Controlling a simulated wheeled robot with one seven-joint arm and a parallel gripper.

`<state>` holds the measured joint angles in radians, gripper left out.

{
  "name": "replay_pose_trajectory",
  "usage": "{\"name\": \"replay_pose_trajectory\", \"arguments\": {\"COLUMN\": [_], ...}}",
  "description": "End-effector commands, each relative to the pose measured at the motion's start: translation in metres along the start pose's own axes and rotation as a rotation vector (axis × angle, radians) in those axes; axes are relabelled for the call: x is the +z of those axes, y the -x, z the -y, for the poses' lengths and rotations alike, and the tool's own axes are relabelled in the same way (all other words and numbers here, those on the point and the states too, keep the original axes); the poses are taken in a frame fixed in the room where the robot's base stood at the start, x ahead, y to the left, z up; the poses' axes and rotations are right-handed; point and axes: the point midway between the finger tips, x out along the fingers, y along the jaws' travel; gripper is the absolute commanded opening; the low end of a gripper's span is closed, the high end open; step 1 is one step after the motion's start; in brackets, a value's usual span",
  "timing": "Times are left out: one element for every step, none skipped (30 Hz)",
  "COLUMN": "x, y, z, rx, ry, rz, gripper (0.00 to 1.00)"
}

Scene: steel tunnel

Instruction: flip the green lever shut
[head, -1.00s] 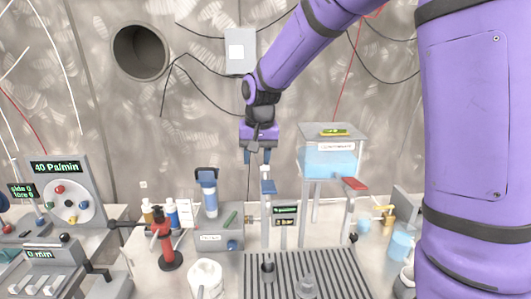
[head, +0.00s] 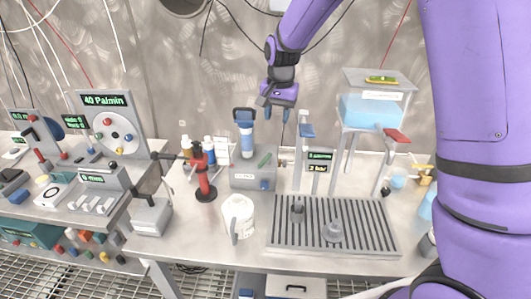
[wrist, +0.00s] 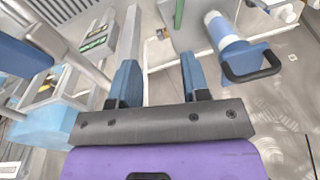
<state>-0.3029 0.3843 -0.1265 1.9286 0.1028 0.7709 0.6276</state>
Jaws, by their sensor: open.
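The green lever (head: 264,160) is a short bar slanting up to the right on top of a grey box (head: 240,181) with a blue knob. In the wrist view the lever (wrist: 178,13) shows at the top edge, partly cut off. My gripper (head: 273,116) is open and empty, pointing down. It hangs above the lever in the head view, apart from it. In the wrist view nothing lies between the two blue fingers (wrist: 160,68), and the lever is beyond them.
A blue-white canister with a black handle (head: 246,137) stands close left of my gripper. A white mug (head: 238,213) and a ribbed tray (head: 345,232) stand in front.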

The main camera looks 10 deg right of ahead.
Motion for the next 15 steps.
{"name": "replay_pose_trajectory", "arguments": {"x": [-0.002,-0.004,-0.006,-0.006,-0.008,-0.009,-0.009,-0.010,-0.010,-0.011,-0.011,-0.011,-0.011,-0.011,-0.011], "y": [-0.019,-0.028,-0.039,-0.046,-0.053,-0.061,-0.066,-0.070,-0.075,-0.077,-0.079,-0.082,-0.083,-0.085,-0.087], "z": [0.012,0.017,0.024,0.028,0.032,0.036,0.039,0.041,0.043,0.045,0.046,0.046,0.047,0.047,0.047], "rx": [0.015,0.022,0.030,0.035,0.040,0.046,0.050,0.053,0.057,0.058,0.060,0.062,0.063,0.063,0.064], "ry": [-0.036,-0.060,-0.090,-0.111,-0.129,-0.150,-0.163,-0.174,-0.187,-0.195,-0.201,-0.206,-0.209,-0.210,-0.211], "rz": [0.012,0.016,0.020,0.022,0.024,0.025,0.026,0.026,0.026,0.026,0.026,0.026,0.026,0.027,0.027], "gripper": [0.43,0.43,0.43,0.43,0.43,0.43,0.43,0.43,0.43,0.43,0.43,0.43,0.43,0.43,0.43]}}
